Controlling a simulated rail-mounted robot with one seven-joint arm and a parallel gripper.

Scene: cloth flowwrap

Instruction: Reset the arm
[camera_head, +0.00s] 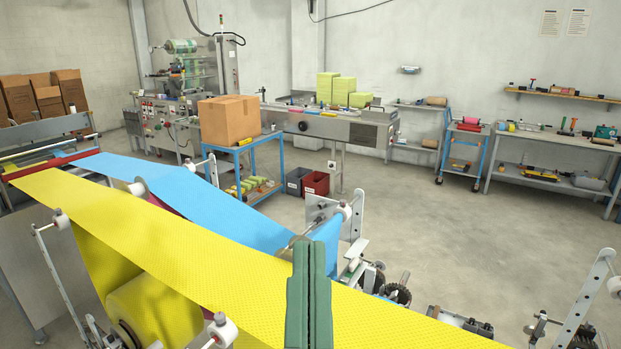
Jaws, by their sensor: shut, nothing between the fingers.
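My gripper (309,262) shows at the lower middle of the head view as two long green fingers side by side, shut with only a thin dark line between them. It is empty. Its tips stand in front of the yellow cloth web (215,228) as the camera sees it; I cannot tell how far apart they are. The rest of my arm is out of view below.
A blue web (165,172) runs behind the yellow one. A yellow roll (150,300) hangs at lower left. White rollers on metal brackets (357,215) stand around the webs. A cardboard box (229,119) sits on a blue cart. Open floor (440,225) lies at right.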

